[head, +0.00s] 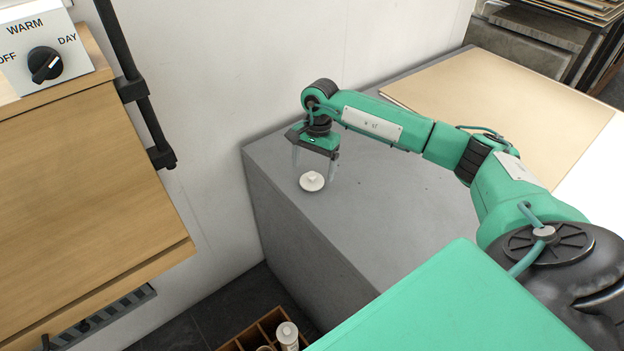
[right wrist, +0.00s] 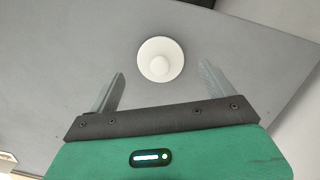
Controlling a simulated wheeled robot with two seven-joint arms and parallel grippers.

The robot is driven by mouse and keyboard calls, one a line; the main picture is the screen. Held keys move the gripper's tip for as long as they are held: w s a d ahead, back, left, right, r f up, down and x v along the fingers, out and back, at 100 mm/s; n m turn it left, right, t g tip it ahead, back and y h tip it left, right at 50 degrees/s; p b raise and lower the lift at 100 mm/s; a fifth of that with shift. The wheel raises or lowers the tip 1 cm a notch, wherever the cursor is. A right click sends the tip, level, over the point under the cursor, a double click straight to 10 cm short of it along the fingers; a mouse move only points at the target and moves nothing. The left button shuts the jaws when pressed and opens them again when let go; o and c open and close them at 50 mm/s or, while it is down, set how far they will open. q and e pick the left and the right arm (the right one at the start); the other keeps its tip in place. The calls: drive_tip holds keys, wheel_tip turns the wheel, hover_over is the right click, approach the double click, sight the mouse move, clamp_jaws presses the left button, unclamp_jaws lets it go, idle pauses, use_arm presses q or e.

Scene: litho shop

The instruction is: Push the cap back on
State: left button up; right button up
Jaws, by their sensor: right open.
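A white round cap (head: 312,181) with a small raised knob lies on the grey stone block, near its left end. In the right wrist view the cap (right wrist: 160,60) shows whole, centred between and slightly beyond the fingertips. My right gripper (head: 314,167) points down over the cap, its two fingers apart and empty; the fingers (right wrist: 162,69) also show in the right wrist view. I cannot tell whether they touch the block. A white bottle (head: 288,336) stands in a wooden crate at the bottom edge. My left gripper is not in view.
The grey block (head: 400,215) is otherwise bare here, with a tan board (head: 510,95) at its far right. The divided wooden crate (head: 240,342) sits low, partly cut off. A wooden cabinet (head: 80,190) with a WARM/OFF/DAY dial (head: 45,65) stands left, beside a white wall.

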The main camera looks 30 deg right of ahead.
sight(313, 173)
drive_tip(key=shift+s+a+f, duration=0.1)
drive_tip(key=shift+a+f, duration=0.05)
drive_tip(key=shift+f, duration=0.65)
drive_tip(key=shift+a+f, duration=0.15)
drive_tip(key=shift+f, duration=0.6)
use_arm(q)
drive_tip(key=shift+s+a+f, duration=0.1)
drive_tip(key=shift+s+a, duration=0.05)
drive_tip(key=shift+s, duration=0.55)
use_arm(e)
drive_tip(key=shift+c, duration=0.9)
drive_tip(key=c, duration=0.9)
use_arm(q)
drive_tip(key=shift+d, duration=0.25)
use_arm(e)
drive_tip(key=shift+o, duration=0.2)
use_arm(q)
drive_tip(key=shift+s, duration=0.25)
use_arm(e)
drive_tip(key=shift+r, duration=0.1)
